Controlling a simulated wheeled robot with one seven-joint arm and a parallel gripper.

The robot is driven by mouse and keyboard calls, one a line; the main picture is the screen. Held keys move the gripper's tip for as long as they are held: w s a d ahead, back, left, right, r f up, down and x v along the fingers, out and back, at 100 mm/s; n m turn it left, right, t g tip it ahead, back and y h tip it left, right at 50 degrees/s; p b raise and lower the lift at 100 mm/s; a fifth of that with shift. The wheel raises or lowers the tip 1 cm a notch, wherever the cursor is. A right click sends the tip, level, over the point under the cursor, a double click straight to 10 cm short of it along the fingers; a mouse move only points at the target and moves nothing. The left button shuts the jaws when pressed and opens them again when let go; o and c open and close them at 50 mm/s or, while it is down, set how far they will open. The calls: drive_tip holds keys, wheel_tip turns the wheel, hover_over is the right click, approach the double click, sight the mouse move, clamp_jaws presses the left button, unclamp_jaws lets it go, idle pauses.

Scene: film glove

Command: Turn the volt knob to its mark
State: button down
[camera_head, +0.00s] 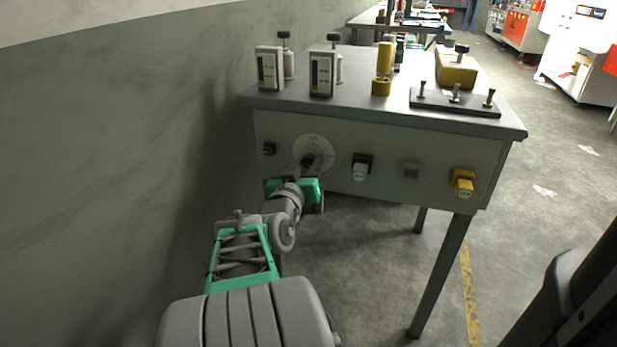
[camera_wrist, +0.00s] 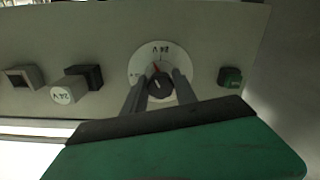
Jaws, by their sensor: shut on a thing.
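The volt knob (camera_wrist: 160,88) is a dark round knob on a white dial disc (camera_wrist: 137,75) on the front panel of the bench. In the wrist view a red pointer line shows at the knob's top edge, close to the "24 V" lettering; I cannot tell whether it lines up exactly with a mark. My gripper (camera_wrist: 161,92) is shut on the knob, one finger on each side. In the head view my gripper (camera_head: 312,172) covers most of the knob, while the white dial disc (camera_head: 314,143) shows above it.
Right of the dial on the panel are a black-and-white plug (camera_head: 361,167), a grey square socket (camera_head: 411,169) and a yellow plug (camera_head: 462,183). A small green part (camera_head: 269,149) sits left of it. Gauges, yellow parts and a dark strip (camera_head: 455,103) stand on the bench top.

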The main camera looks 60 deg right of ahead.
drive_tip(key=m+b, duration=0.2)
drive_tip(key=b, duration=0.1)
drive_tip(key=shift+f+m, duration=0.35)
drive_tip(key=shift+m, duration=0.05)
drive_tip(key=m+b, duration=0.2)
drive_tip(key=shift+r+b, duration=0.15)
drive_tip(key=shift+b, duration=0.15)
drive_tip(key=shift+r+m, duration=0.1)
drive_tip(key=shift+m, duration=0.3)
drive_tip(key=c, duration=1)
unclamp_jaws()
